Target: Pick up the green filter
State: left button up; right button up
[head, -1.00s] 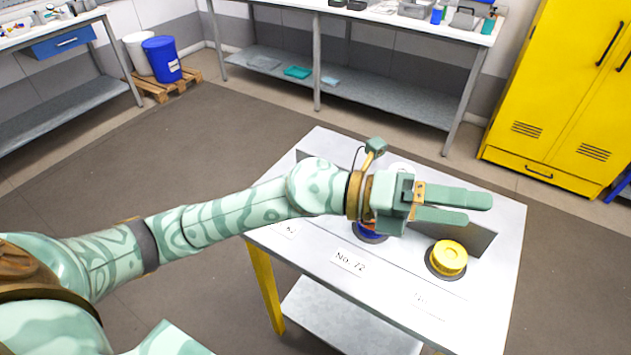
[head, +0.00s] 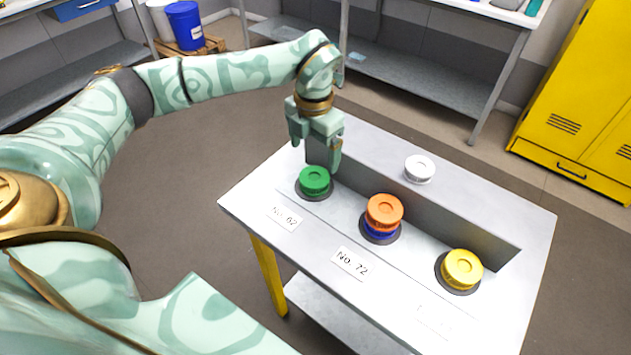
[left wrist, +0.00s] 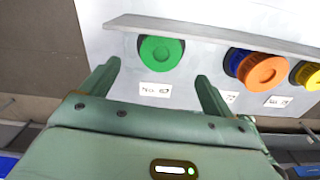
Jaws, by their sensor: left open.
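The green filter (head: 314,180) is a round ribbed disc on a dark round base at the left end of the table, behind the label "No. 62". My left gripper (head: 316,157) points down above and just behind it, open and empty. The fingers look apart from the filter. In the left wrist view, the green filter (left wrist: 161,51) lies ahead, between and beyond the two spread fingertips (left wrist: 156,75). My right gripper is not in view.
An orange filter (head: 384,208) sits on a blue one (head: 379,234) at "No. 72". A yellow filter (head: 462,267) stands at the right. A white filter (head: 419,168) rests on the raised ledge (head: 455,205) behind the row. The table's (head: 250,200) front left is clear.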

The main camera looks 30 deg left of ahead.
aim_at(314, 177)
pick_arm(q)
notch_tip(314, 177, down, 8)
jog(key=shift+r+b, duration=0.2)
jog(key=shift+b, duration=0.55)
jog(key=shift+s, duration=0.1)
jog(key=shift+c, duration=0.3)
jog(key=c, duration=1)
